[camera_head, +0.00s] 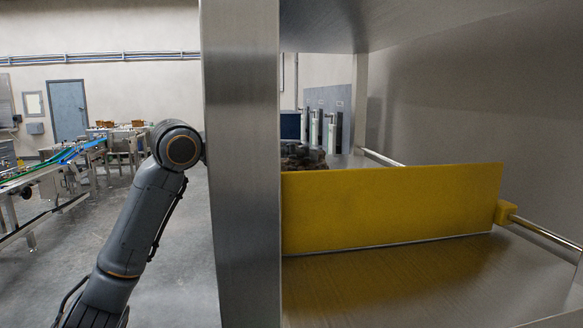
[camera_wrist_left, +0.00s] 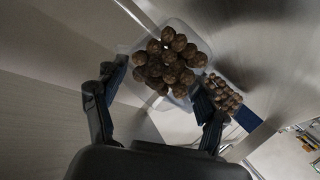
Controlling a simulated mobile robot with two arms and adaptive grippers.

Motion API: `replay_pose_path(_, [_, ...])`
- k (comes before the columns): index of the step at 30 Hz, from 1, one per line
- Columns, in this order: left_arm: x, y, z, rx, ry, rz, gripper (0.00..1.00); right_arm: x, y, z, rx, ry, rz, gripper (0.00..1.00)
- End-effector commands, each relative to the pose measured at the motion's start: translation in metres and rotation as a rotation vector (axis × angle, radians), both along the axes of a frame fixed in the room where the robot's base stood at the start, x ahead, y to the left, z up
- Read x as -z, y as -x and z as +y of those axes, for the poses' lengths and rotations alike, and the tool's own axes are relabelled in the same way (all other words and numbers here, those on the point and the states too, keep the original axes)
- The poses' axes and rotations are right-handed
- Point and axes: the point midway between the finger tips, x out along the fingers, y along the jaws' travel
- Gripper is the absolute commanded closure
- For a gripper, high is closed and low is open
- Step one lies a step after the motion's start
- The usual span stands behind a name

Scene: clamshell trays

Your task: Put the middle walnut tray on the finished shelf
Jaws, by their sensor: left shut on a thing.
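A clear clamshell tray (camera_wrist_left: 199,47) full of round brown walnuts sits between the fingers of my left gripper (camera_wrist_left: 158,82) in the left wrist view. The gripper is shut on it, with one finger at each side. A second group of walnuts (camera_wrist_left: 222,94), seemingly in another tray, lies just beyond to the right. In the head view a dark brown heap (camera_head: 303,157), likely walnuts, shows above the yellow panel on the shelf (camera_head: 420,285). My left arm passes behind the metal post there, so the gripper and most of the tray are hidden. My right gripper is not in view.
A wide metal post (camera_head: 241,160) stands close in front of my left arm. A yellow divider panel (camera_head: 395,210) crosses the shelf, fixed to a rail at the right. The shelf in front of the panel is bare. Conveyors (camera_head: 70,158) stand far off left.

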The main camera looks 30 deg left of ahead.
Motion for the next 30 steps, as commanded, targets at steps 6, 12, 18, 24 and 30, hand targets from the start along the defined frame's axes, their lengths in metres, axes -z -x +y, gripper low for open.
replay_pose_path(6, [0.015, 0.001, 0.000, 0.000, 0.000, -0.002, 0.92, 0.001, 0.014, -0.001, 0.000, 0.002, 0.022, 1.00])
replay_pose_path(12, [0.015, 0.001, 0.000, 0.000, 0.000, -0.002, 0.92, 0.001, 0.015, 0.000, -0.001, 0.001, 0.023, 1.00])
replay_pose_path(18, [0.018, 0.001, 0.000, 0.000, -0.001, 0.000, 0.08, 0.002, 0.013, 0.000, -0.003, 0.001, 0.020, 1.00])
replay_pose_path(24, [0.018, 0.001, 0.000, 0.000, -0.001, 0.000, 0.04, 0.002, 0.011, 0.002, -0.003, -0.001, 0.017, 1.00])
replay_pose_path(30, [0.015, 0.001, 0.000, 0.000, -0.001, 0.000, 0.04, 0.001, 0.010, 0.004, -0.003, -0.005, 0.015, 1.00])
